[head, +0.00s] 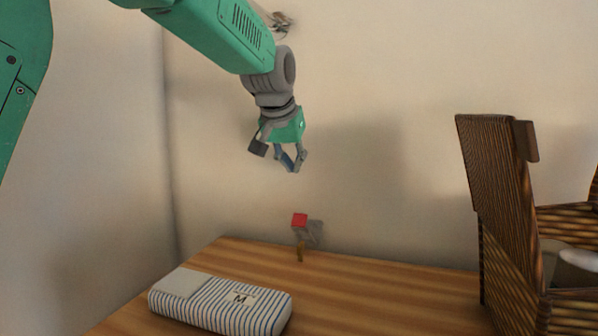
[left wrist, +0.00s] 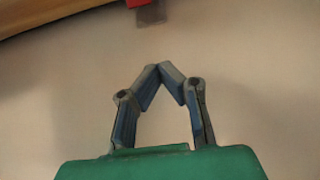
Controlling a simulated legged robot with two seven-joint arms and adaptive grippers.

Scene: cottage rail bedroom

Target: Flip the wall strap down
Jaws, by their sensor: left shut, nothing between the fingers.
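A small wall fitting with a red block (head: 300,220) on top sits low on the back wall, just above the wooden surface. A narrow brown piece (head: 300,253) hangs below it, perhaps the strap. My left gripper (head: 293,171) is above this fitting, apart from it, with its fingers pointing down. In the left wrist view its fingertips (left wrist: 166,68) meet with nothing between them. The red part (left wrist: 137,3) and a grey part (left wrist: 151,14) of the fitting show at the top edge there, beyond the fingertips. My right gripper is not in view.
A striped cushion (head: 222,302) marked M lies on the wooden surface (head: 400,290) at the front left. A dark woven chair (head: 497,190) stands at the right. Another small fitting (head: 281,20) is high on the wall behind my left arm. The wall between gripper and red block is clear.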

